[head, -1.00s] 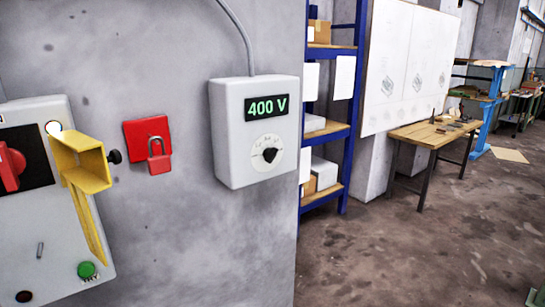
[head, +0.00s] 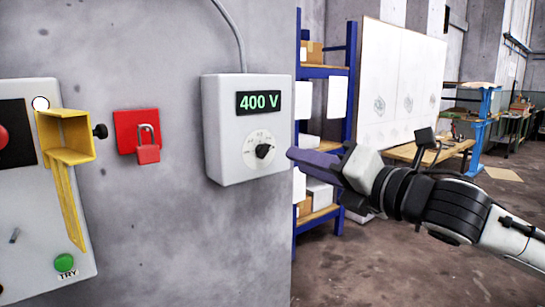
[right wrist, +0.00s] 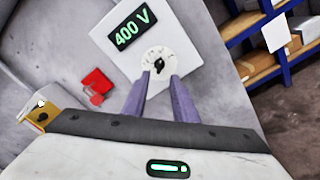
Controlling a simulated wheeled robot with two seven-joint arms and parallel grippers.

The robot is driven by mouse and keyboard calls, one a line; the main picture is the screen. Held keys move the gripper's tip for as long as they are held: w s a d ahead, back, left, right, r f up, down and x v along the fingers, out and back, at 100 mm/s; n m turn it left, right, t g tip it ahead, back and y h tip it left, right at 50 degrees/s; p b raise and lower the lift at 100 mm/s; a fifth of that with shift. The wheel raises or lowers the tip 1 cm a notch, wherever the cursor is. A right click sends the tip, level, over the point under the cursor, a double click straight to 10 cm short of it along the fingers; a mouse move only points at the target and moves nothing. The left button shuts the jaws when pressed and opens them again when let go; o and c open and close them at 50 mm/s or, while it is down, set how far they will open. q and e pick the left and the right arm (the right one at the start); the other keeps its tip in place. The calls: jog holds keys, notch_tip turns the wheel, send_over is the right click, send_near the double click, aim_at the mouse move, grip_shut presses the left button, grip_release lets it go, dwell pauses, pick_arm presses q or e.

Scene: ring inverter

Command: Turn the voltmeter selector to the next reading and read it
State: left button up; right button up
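The voltmeter (head: 224,130) is a light grey box on the wall. Its display (head: 260,102) reads 400 V in green. Below it is a white dial with a black selector knob (head: 263,151); the dial's small marks are too small to read. In the right wrist view the voltmeter (right wrist: 128,64) and knob (right wrist: 159,66) appear tilted. My right gripper (head: 292,156) is right of the box, level with the knob. In the right wrist view its two purple fingers (right wrist: 159,82) are apart, pointing at the dial, with nothing between them. My left gripper is not in view.
Left of the voltmeter, a red padlock (head: 148,150) hangs on a red plate. Further left is a panel with a yellow bracket (head: 66,150) and a green button (head: 64,262). A blue shelf (head: 314,72) stands behind my right gripper. A workbench (head: 400,152) is further back.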

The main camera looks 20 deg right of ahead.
aim_at(269, 150)
jog(key=p+x, duration=0.1)
jog(key=x, duration=0.9)
jog(key=shift+c, duration=0.5)
grip_shut()
